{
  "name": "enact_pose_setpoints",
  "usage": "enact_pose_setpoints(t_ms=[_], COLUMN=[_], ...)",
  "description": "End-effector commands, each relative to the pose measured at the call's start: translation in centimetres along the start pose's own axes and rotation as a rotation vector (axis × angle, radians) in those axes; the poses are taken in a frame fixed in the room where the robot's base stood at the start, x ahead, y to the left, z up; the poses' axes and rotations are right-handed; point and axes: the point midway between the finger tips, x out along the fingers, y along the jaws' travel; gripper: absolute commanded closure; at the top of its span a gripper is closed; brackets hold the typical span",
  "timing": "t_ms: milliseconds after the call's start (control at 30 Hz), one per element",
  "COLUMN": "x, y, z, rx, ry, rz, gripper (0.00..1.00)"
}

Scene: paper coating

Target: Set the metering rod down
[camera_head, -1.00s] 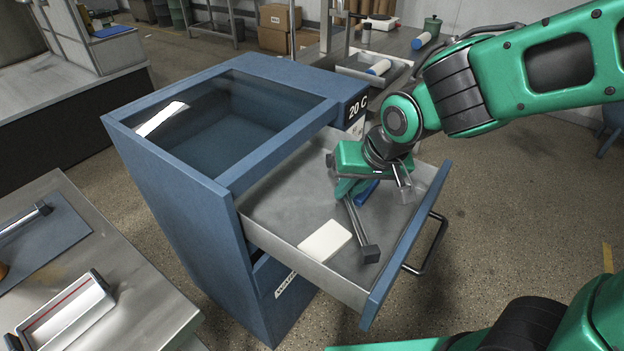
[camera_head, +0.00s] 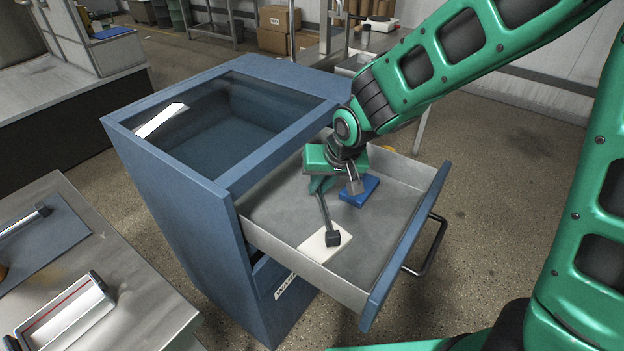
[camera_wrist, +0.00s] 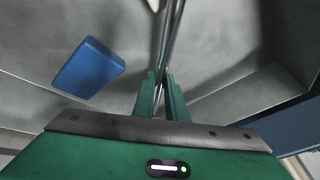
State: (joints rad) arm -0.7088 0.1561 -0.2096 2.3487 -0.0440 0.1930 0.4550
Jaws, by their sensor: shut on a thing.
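My gripper (camera_head: 322,186) is shut on the metering rod (camera_head: 326,214), inside or just above the open drawer (camera_head: 388,215). The rod is thin and grey, with a dark block at its near end that overlaps the white pad (camera_head: 314,246) in the head view. I cannot tell whether it touches the pad or the drawer floor. In the wrist view the rod (camera_wrist: 172,40) runs up and away from the fingers (camera_wrist: 160,95). Its far end is hidden by my gripper in the head view.
A blue block (camera_head: 360,192) lies in the drawer right of my gripper. The blue cabinet (camera_head: 190,210) has a glass top. On the left table, another rod (camera_head: 25,221) lies on a mat (camera_head: 50,242), near a tray (camera_head: 70,318). The drawer's right floor is clear.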

Motion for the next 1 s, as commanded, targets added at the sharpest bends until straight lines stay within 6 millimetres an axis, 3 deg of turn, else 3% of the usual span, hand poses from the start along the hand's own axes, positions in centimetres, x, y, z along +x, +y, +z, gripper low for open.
enact_pose_setpoints(t_ms=[200, 300, 733, 767, 833, 1000], x=[1.1, 2.0, 2.5, 2.5, 2.4, 2.4], y=[-1.2, -1.2, -1.2, -1.2, -1.2, -1.2], z=[-2.1, -2.2, -2.2, -2.2, -2.2, -2.2], rx=[-0.001, -0.001, -0.001, -0.001, -0.001, -0.001], ry=[0.001, -0.002, 0.001, 0.001, 0.001, 0.0], rz=[-0.001, 0.0, -0.001, -0.001, -0.001, -0.001], gripper=[1.0, 1.0, 1.0, 0.83, 0.7, 0.7])
